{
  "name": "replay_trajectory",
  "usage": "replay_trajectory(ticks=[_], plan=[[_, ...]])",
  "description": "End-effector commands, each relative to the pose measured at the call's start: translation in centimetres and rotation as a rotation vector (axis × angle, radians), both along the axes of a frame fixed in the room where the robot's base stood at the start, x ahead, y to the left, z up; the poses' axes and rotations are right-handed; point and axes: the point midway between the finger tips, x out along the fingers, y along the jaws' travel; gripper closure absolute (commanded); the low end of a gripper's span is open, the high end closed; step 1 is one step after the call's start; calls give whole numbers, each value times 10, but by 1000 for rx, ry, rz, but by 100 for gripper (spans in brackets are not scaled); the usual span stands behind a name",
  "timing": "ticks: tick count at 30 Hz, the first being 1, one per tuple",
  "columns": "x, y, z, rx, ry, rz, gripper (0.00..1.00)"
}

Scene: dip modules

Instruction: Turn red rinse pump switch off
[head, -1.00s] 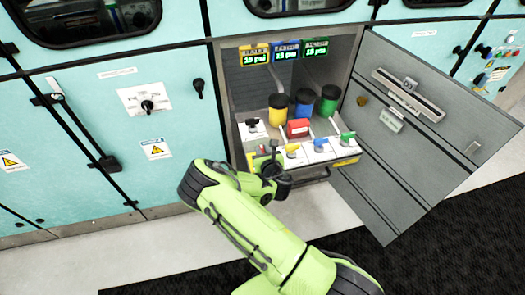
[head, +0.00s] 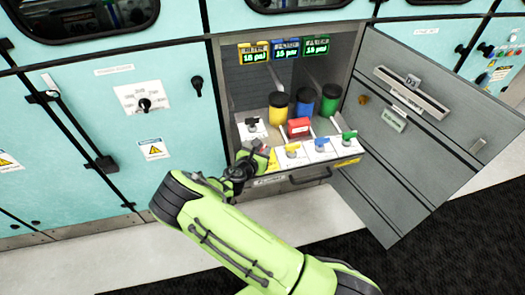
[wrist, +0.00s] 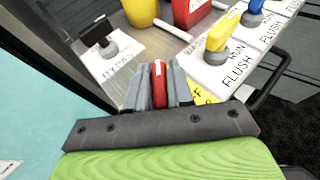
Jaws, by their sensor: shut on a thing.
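In the wrist view, the red rinse pump switch (wrist: 159,86) is a narrow red handle standing between the two grey fingers of my gripper (wrist: 157,76). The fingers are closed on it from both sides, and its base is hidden. In the head view, my gripper (head: 257,158) is at the front left of the cabinet's pulled-out white panel (head: 318,150), with a bit of red showing at its tip. The position label by the switch is mostly covered; a yellow label (wrist: 204,95) shows partly beside the right finger.
A black bypass knob (wrist: 98,38) is just left of the fingers. A yellow knob (head: 293,149), a blue knob (head: 321,145) and a green knob (head: 349,135) stand to the right. Canisters and a red box (head: 298,127) are behind. The open cabinet door (head: 420,120) is at right.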

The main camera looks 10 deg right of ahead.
Motion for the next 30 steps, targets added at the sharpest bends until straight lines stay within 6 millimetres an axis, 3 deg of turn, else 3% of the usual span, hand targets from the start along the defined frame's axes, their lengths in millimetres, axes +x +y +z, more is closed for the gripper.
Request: replay_trajectory(ticks=[18, 30], plan=[[2, 1, -4, 0, -5, -566, 100], [1, 0, -3, -2, -1, -821, 100]])
